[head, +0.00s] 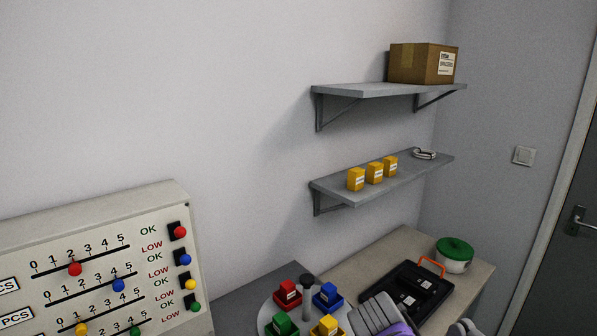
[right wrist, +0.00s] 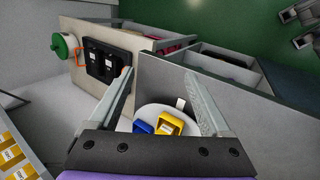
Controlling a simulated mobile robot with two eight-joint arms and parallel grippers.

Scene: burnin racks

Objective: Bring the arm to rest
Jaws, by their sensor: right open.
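My right gripper (right wrist: 160,75) is open in the right wrist view, with its two fingers wide apart and nothing between the tips. Below and beyond the fingers is a round light tray (right wrist: 150,112) with a blue bin (right wrist: 143,127) and a yellow bin (right wrist: 170,124), partly hidden by the gripper body. In the head view, grey and purple parts of my arm show at the bottom edge, right of the tray; the fingertips cannot be made out there. My left gripper is in neither view.
The round tray carries red (head: 287,292), blue (head: 328,296), green (head: 281,324) and yellow bins around a dark post. Behind stand a black case (head: 412,289) and a green-lidded pot (head: 454,254). Wall shelves (head: 400,180) hold yellow boxes (head: 374,173) and a carton (head: 422,63). A slider panel (head: 100,225) stands left.

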